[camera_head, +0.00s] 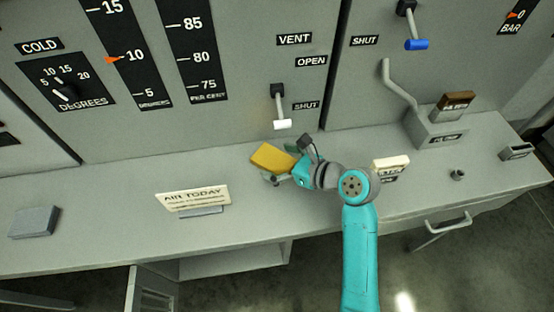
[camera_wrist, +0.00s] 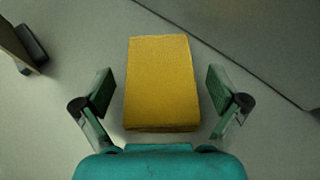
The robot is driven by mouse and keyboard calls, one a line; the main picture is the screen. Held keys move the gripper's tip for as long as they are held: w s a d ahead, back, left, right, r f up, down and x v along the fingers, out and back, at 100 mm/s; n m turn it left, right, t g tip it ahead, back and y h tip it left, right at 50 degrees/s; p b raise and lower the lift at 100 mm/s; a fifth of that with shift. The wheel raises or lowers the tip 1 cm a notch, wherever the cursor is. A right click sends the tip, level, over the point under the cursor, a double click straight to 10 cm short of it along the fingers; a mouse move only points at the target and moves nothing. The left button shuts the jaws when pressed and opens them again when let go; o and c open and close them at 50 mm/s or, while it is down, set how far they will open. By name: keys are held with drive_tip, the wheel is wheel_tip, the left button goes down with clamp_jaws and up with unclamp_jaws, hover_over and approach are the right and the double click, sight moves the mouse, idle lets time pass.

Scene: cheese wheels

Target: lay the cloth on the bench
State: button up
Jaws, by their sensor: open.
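The cloth seems to be the yellow, flat, folded-looking piece (camera_head: 273,158) at the back of the bench (camera_head: 110,213), below the white-handled lever. In the wrist view the yellow cloth (camera_wrist: 162,82) lies between my fingers, with a gap on each side. It appears to rest on the grey bench top, though its underside is hidden. My gripper (camera_wrist: 161,92) is open around the cloth and not closed on it. In the head view my gripper (camera_head: 283,179) is at the cloth's near right side.
A sign reading "AIR TODAY" (camera_head: 193,198) stands left of my gripper, and a grey block (camera_head: 34,222) lies at the far left. A white-handled lever (camera_head: 281,124) hangs close behind. A small cream-coloured block (camera_head: 391,162) and a grey box (camera_head: 437,128) are at right.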

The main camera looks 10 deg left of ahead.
drive_tip(key=v, duration=1.1)
drive_tip(key=shift+s+d+r, duration=0.1)
drive_tip(key=shift+s+d, duration=0.05)
drive_tip(key=shift+d, duration=0.2)
